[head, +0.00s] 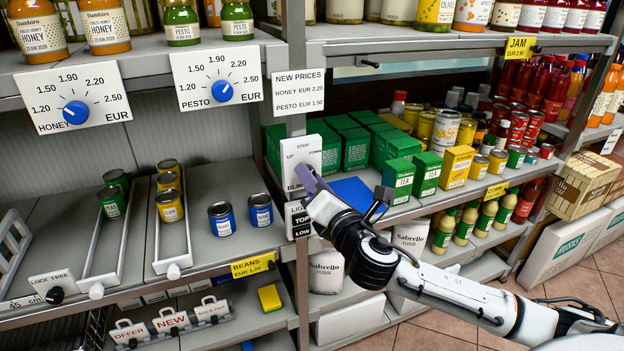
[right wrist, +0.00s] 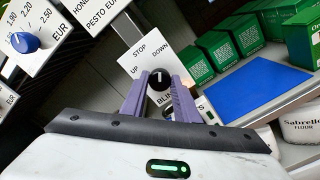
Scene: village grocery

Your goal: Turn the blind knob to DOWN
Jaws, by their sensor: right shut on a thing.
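The blind panel (head: 301,158) is a white plate on the shelf post, with STOP, UP and DOWN printed on it. It also shows in the right wrist view (right wrist: 142,62). The black blind knob (right wrist: 158,82) sits at its lower part, and its white mark stands nearly upright in that picture, roughly toward the word DOWN. My right gripper (head: 308,178) has purple fingers, one on each side of the knob, shut on it in the right wrist view (right wrist: 159,92). In the head view the fingers hide the knob. My left gripper is not in view.
A light switch plate (head: 298,219) with TOP and LOW labels is just below. Green tea boxes (head: 355,148) and a blue mat (head: 352,191) lie right of the panel. Blue price knobs (head: 222,91) are up left. Bean cans (head: 221,218) stand on the left shelf.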

